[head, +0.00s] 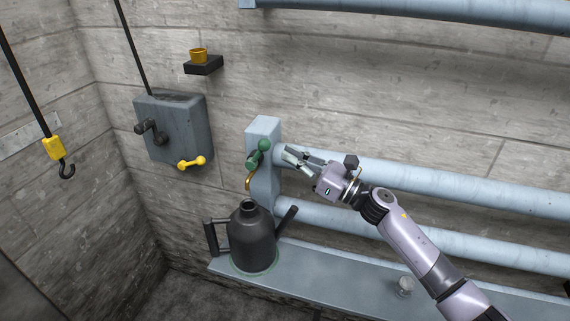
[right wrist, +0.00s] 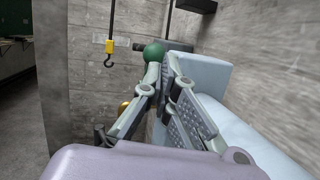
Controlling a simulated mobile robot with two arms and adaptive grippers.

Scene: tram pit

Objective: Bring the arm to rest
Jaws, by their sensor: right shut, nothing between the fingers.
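My right arm (head: 418,250) reaches in from the lower right in the head view. Its gripper (head: 288,157) is shut and empty, with its tips just right of a green ball-ended lever (head: 264,145) on a pale blue-grey post. In the right wrist view the gripper (right wrist: 168,62) points toward the green ball (right wrist: 154,51), which is behind the tips. I cannot tell whether they touch. My left gripper does not show.
A dark can (head: 252,243) stands on a grey ledge (head: 340,270) below a brass spout (head: 250,180). Pipes (head: 430,178) run along the wall. A grey box (head: 175,125) with a crank and yellow handle is left. A hook (head: 67,168) hangs far left.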

